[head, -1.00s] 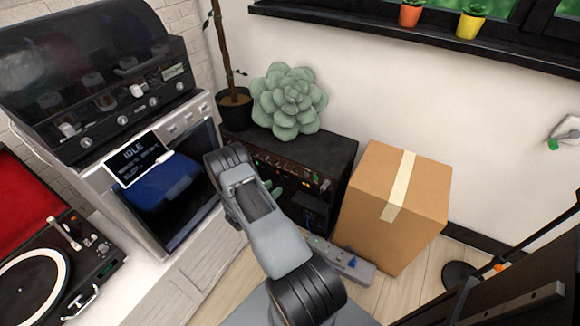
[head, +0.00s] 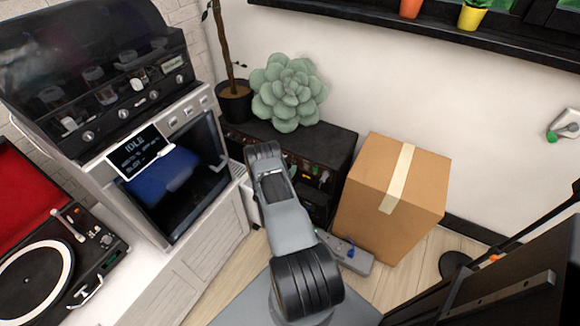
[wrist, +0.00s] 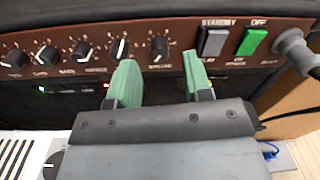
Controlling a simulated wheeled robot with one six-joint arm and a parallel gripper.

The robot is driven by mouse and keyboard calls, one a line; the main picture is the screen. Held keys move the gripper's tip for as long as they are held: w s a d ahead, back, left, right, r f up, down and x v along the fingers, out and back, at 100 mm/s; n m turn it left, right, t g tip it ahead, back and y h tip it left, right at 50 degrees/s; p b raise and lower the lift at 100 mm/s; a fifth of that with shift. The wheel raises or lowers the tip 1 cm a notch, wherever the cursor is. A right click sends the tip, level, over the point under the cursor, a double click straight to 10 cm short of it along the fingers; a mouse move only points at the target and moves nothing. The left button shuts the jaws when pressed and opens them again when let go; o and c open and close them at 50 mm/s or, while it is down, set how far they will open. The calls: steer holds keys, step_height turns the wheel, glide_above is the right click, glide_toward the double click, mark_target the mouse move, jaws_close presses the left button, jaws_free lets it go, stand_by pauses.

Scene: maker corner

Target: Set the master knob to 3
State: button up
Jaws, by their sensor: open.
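The black amplifier (head: 338,143) stands by the wall in the head view, partly behind my arm. In the wrist view its brown control panel (wrist: 185,27) carries a row of black knobs with white pointer lines. The labels are too small to read surely, so I cannot tell which is the master knob. The rightmost knob (wrist: 158,47) lies between my green fingertips, a little beyond them. Another knob (wrist: 119,48) is just above the left fingertip. My gripper (wrist: 159,72) is open and empty, facing the panel. In the head view my arm hides the gripper.
A grey switch (wrist: 212,42) and a green switch (wrist: 251,41) sit right of the knobs, with a plug (wrist: 296,50) beyond. A cardboard box (head: 392,195) stands right of the amplifier. A succulent (head: 290,92) sits on top. A grey pedal (head: 350,258) lies on the floor.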

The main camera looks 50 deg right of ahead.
steer(key=shift+x, duration=1.05)
jaws_close()
